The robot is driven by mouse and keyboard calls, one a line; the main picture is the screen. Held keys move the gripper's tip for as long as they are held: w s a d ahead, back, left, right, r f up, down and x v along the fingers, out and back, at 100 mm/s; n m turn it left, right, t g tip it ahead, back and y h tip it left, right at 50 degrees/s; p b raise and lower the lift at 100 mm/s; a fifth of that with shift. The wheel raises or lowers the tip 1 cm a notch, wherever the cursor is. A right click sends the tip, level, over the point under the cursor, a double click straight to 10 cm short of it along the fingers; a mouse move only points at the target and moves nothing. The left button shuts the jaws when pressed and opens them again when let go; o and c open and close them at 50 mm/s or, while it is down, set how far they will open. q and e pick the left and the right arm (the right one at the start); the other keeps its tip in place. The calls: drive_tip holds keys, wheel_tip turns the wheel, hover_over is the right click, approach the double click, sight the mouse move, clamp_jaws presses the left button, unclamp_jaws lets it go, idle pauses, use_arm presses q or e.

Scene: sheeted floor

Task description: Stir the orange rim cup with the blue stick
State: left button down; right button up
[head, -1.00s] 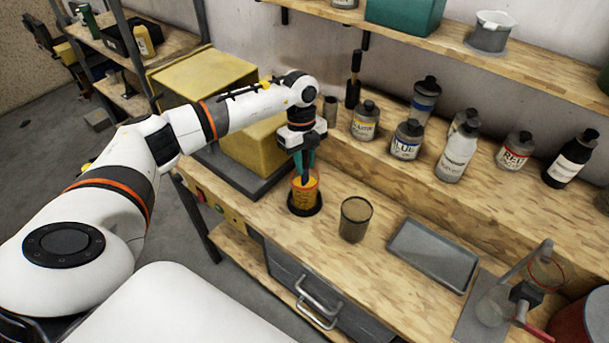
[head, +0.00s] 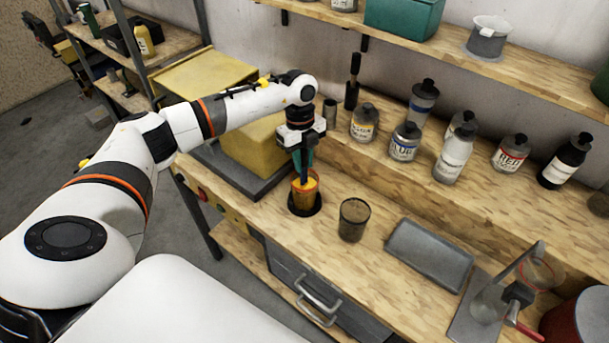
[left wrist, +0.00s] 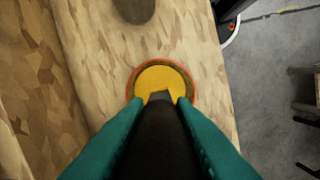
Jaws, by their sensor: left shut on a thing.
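The orange rim cup (head: 305,191) stands upright on a dark round base on the workbench and holds yellow-orange contents. It also shows in the left wrist view (left wrist: 163,80) from above, as an orange ring around a yellow surface. My left gripper (head: 303,160) is above the cup, pointing down, with its teal fingers shut on a dark stick (left wrist: 160,125). The stick looks dark blue to black. Its lower end reaches the cup's opening and appears to be in the contents; its exact depth is hidden. My right gripper is not in view.
A grey cup (head: 353,220) stands right of the orange rim cup. A grey tray (head: 428,254) lies further right, near a glass flask on a stand (head: 492,303). Several bottles line the raised back ledge. A yellow box (head: 250,142) sits left of the gripper.

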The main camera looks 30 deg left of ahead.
use_arm(q)
drive_tip(key=shift+w+a+r+p, duration=0.15)
drive_tip(key=shift+r+p, duration=0.85)
drive_tip(key=shift+r, duration=0.65)
drive_tip(key=shift+w+a+r+p, duration=0.15)
drive_tip(key=shift+r+p, duration=0.85)
drive_tip(key=shift+r, duration=0.6)
drive_tip(key=shift+a+r+p, duration=0.1)
drive_tip(key=shift+r+p, duration=0.45)
drive_tip(key=shift+r, duration=0.55)
